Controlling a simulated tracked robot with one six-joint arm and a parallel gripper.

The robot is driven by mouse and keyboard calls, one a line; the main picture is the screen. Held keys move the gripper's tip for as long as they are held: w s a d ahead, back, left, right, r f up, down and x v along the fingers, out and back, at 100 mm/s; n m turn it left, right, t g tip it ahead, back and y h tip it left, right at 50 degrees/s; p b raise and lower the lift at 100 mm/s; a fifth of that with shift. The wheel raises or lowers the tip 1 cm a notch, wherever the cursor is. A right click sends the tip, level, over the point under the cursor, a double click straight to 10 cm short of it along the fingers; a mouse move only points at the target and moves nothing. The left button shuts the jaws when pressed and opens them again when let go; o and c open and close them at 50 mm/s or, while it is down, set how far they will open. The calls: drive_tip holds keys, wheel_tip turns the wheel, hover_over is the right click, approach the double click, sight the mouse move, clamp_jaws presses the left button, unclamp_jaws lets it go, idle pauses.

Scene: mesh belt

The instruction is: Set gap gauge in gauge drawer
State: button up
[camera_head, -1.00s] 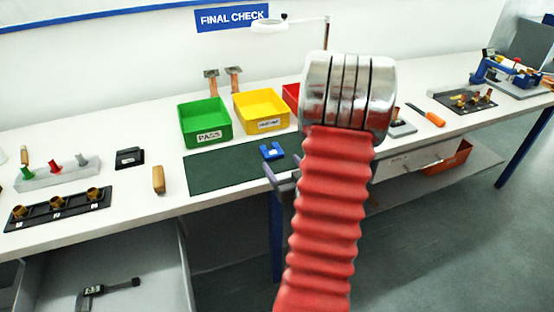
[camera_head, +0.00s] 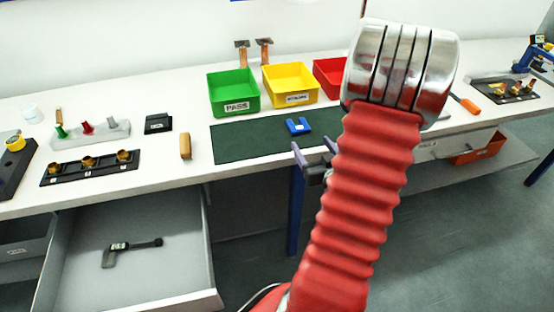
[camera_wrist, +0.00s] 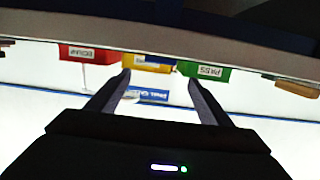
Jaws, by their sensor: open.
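A blue U-shaped piece (camera_head: 298,126), which I take as the gap gauge, lies on the dark green mat (camera_head: 235,143) on the bench. An open grey drawer (camera_head: 180,262) is under the bench at the lower left, with a dark caliper-like tool (camera_head: 128,248) lying in it. My gripper (camera_head: 313,153) is open and empty at the bench's front edge, just below the blue piece in the picture. Its two fingers also show apart in the wrist view (camera_wrist: 158,82), with nothing between them. My red arm hides part of the bench to the right.
Green (camera_head: 233,92), yellow (camera_head: 290,85) and red (camera_head: 330,75) bins stand behind the mat. A wooden block (camera_head: 185,146) and a black holder with brass cups (camera_head: 90,167) lie left of it. A blue bench leg (camera_head: 296,208) stands right of the drawer.

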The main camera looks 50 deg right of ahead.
drive_tip(key=shift+w, duration=0.1)
drive_tip(key=w+a+r, duration=0.1)
drive_tip(key=w+a, duration=0.1)
drive_tip(key=w+a+r+n+g+y, duration=0.1)
drive_tip(key=w+a+r, duration=0.1)
drive_tip(key=w, duration=0.1)
drive_tip(key=w+a+r+n+g, duration=0.1)
drive_tip(key=w+a, duration=0.1)
drive_tip(key=a, duration=0.1)
drive_tip(key=shift+w+r+y, duration=0.25)
drive_tip(key=shift+y, duration=0.15)
drive_tip(key=w+a+r+n+g+y, duration=0.15)
drive_tip(key=a+r, duration=0.35)
drive_tip(key=a, duration=0.6)
drive_tip(key=s+a+r+n+g+y, duration=0.1)
drive_tip(key=s+a, duration=0.3)
drive_tip(key=a, duration=0.3)
drive_tip(key=s+a+r+g+y, duration=0.2)
drive_tip(key=s+a, duration=0.3)
drive_tip(key=a, duration=0.3)
drive_tip(key=s+a+r+n+g+y, duration=0.1)
drive_tip(key=s+a+y, duration=0.1)
drive_tip(key=s+a, duration=0.3)
drive_tip(key=a, duration=0.3)
drive_tip(key=shift+r+n+g, duration=0.35)
drive_tip(key=shift+o, duration=0.2)
drive_tip(key=shift+a, duration=0.1)
